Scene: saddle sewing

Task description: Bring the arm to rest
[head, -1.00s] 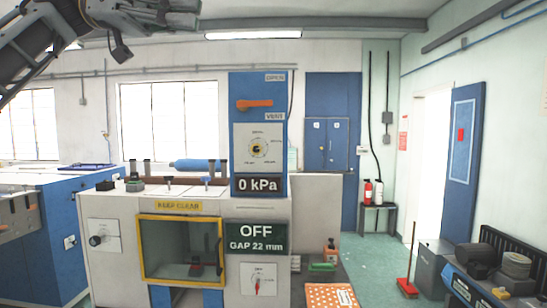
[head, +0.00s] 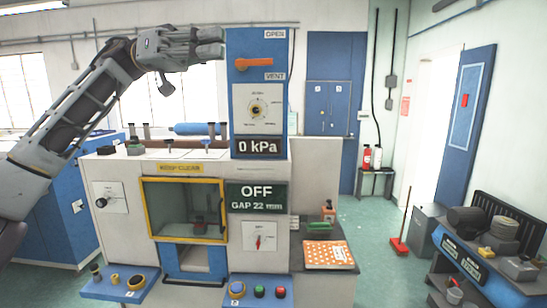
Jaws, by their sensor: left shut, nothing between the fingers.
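My left arm comes in from the left edge, and its gripper (head: 221,42) is held up in front of the window wall. The gripper is shut and empty. Its fingertips appear just left of the top of the blue control column (head: 284,110) in the picture; I cannot tell the gap in depth. My right gripper is out of view.
The press cabinet (head: 120,164) stands ahead, with a yellow-framed window (head: 147,210). Its displays read 0 kPa and OFF. An orange lever (head: 254,64) lies level on the column.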

